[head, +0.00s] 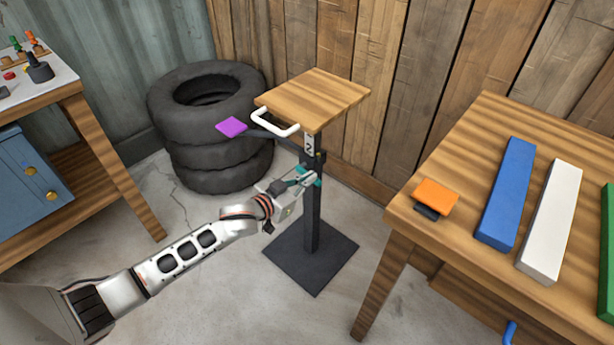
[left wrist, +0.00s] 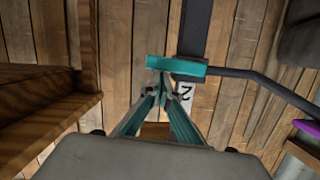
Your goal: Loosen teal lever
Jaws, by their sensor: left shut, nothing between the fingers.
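The teal lever (left wrist: 176,66) is a short bar at the dark post of the stand. It also shows in the head view (head: 318,181), small and partly hidden by my gripper. My left gripper (head: 304,178) is shut and empty beside the post, below the wooden top. In the left wrist view, the closed fingertips (left wrist: 164,80) meet right at the lever's edge. They look to be touching it or very close; I cannot tell which. My right gripper is in neither view.
The stand has a wooden top (head: 318,98), a white handle (head: 275,122), a side arm with a purple pad (head: 232,127) and a dark base plate (head: 312,258). Stacked tires (head: 210,150) stand behind left. A wooden table (head: 478,150) with colored blocks is at right, a workbench (head: 60,92) at left.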

